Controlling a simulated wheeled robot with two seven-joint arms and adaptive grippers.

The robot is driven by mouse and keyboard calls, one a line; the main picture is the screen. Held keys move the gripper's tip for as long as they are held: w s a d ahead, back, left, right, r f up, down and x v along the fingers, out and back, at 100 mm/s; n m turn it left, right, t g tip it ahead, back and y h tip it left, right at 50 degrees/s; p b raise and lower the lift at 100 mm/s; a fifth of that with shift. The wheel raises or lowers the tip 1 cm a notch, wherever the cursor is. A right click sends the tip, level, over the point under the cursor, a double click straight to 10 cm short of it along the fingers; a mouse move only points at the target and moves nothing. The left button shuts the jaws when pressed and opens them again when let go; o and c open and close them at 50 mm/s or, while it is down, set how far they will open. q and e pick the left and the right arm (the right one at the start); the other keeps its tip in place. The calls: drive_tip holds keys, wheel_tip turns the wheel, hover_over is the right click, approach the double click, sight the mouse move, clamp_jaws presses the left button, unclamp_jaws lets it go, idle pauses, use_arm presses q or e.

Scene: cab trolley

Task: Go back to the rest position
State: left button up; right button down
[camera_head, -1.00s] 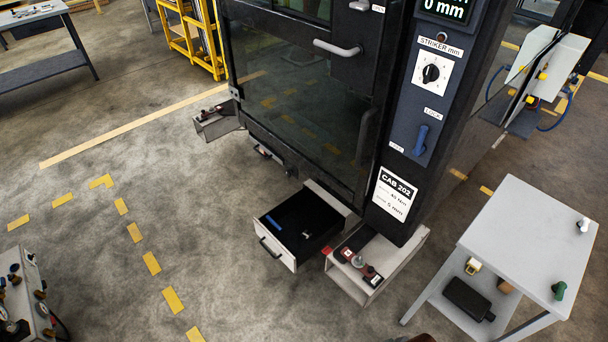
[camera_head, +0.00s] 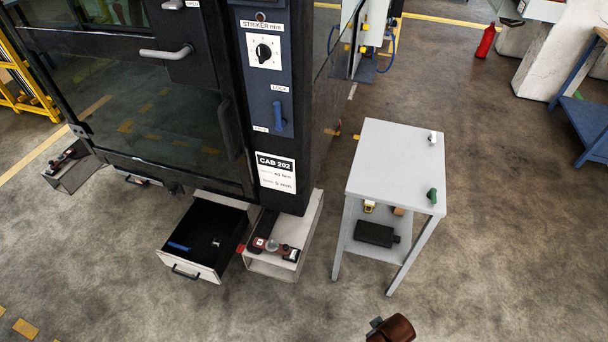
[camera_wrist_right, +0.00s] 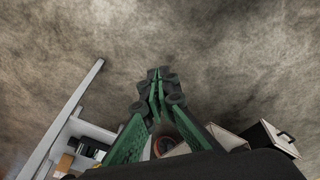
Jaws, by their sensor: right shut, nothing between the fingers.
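My right gripper (camera_wrist_right: 158,88) shows in the right wrist view with its green fingers together and nothing between them. It hangs over bare floor. My left gripper is in neither current view. The dark cab (camera_head: 285,160) with its label CAB 202 stands at the left in the head view. Its drawer (camera_head: 188,268) is pulled open near the floor, with a blue item (camera_head: 178,246) inside.
A grey trolley table (camera_head: 395,165) stands right of the cab, with a green item (camera_head: 432,196) on top and a black case (camera_head: 376,234) on its lower shelf. A low step (camera_head: 268,266) holds small parts.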

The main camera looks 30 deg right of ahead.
drive_tip(key=s+a+f+p, duration=0.1)
drive_tip(key=s+f+p, duration=0.15)
drive_tip(key=f, duration=0.75)
drive_tip(key=s+f+p, duration=0.2)
drive_tip(key=s+f, duration=0.1)
drive_tip(key=f, duration=0.6)
use_arm(q)
wheel_tip(320, 180, up, 9)
drive_tip(key=w+p, duration=0.2)
drive_tip(key=p, duration=0.2)
drive_tip(key=shift+a+f+t+p, duration=0.15)
drive_tip(key=shift+a+t+p, duration=0.1)
drive_tip(key=shift+t+p, duration=0.15)
use_arm(e)
drive_tip(key=s+f, duration=0.5)
drive_tip(key=s, duration=0.3)
drive_tip(key=s+f+n+g, duration=0.1)
drive_tip(key=s+f, duration=0.4)
drive_tip(key=s, duration=0.4)
drive_tip(key=shift+s+a+y, duration=0.2)
drive_tip(key=shift+s+y, duration=0.1)
